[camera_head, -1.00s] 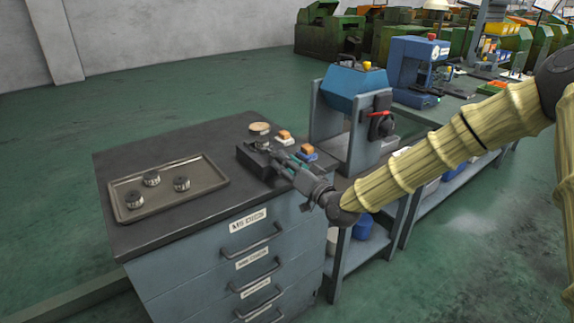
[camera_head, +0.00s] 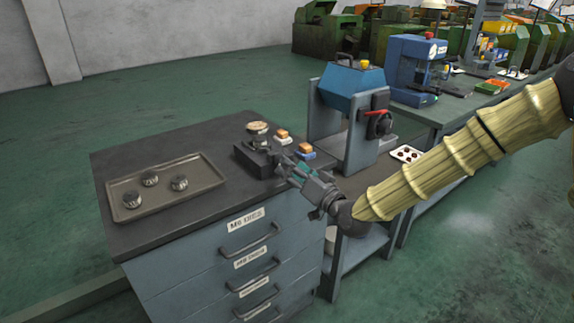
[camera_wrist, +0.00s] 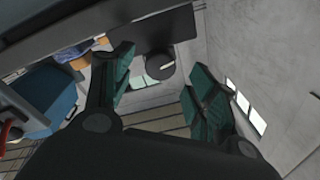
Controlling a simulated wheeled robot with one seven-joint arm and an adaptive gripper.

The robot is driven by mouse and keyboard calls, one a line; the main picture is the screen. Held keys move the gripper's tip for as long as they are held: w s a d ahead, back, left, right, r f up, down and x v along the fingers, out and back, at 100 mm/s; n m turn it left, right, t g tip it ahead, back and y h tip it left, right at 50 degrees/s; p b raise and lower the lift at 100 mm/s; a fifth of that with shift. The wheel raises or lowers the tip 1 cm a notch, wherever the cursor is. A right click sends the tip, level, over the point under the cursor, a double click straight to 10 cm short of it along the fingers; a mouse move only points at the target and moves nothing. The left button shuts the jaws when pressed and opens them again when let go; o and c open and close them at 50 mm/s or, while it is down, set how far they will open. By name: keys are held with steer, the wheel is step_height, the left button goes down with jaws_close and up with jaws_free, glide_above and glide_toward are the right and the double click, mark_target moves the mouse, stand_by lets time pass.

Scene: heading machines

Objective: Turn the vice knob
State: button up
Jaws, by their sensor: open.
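The vice (camera_head: 252,160) is a dark block on the cabinet top, with a round metal piece (camera_head: 258,127) on it. My gripper (camera_head: 284,163) is just right of the vice, with its green-padded fingers pointing at it. In the wrist view a dark round knob (camera_wrist: 160,68) with a pale mark lies between the spread fingers (camera_wrist: 156,78). The fingers are open, with gaps on both sides of the knob.
A tray (camera_head: 205,186) with three round dies is on the left of the cabinet top (camera_head: 150,150). Two small blocks with orange tops, one white-based (camera_head: 282,136) and one blue-based (camera_head: 306,152), stand close behind my gripper. A blue machine (camera_head: 345,85) stands at the right.

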steer(key=v, duration=0.7)
steer(key=shift+s+d, duration=0.3)
steer(key=s+d+f+g+h+p, duration=0.1)
steer(key=s+f+g+h, duration=0.1)
steer(key=s+f, duration=0.5)
steer(key=s+d+f+m+g+h+p, duration=0.1)
steer(key=s+f+g, duration=0.2)
steer(key=f, duration=0.7)
steer(key=s+f+g+h+p, duration=0.15)
steer(key=s+f, duration=0.25)
steer(key=f, duration=0.5)
steer(key=s+d+f+g+h, duration=0.2)
steer(key=s+d+f+g, duration=0.1)
steer(key=s, duration=0.6)
steer(key=s+d+f+g+h+p, duration=0.1)
steer(key=s+d+f+g+h, duration=0.1)
steer(key=s+d+f, duration=0.3)
steer(key=s+d+f+g+h, duration=0.3)
steer(key=s+d+f, duration=0.1)
steer(key=s, duration=1)
steer(key=shift+d+f+g+p, duration=0.2)
steer(key=shift+d+g+p, duration=0.2)
steer(key=shift+d, duration=0.3)
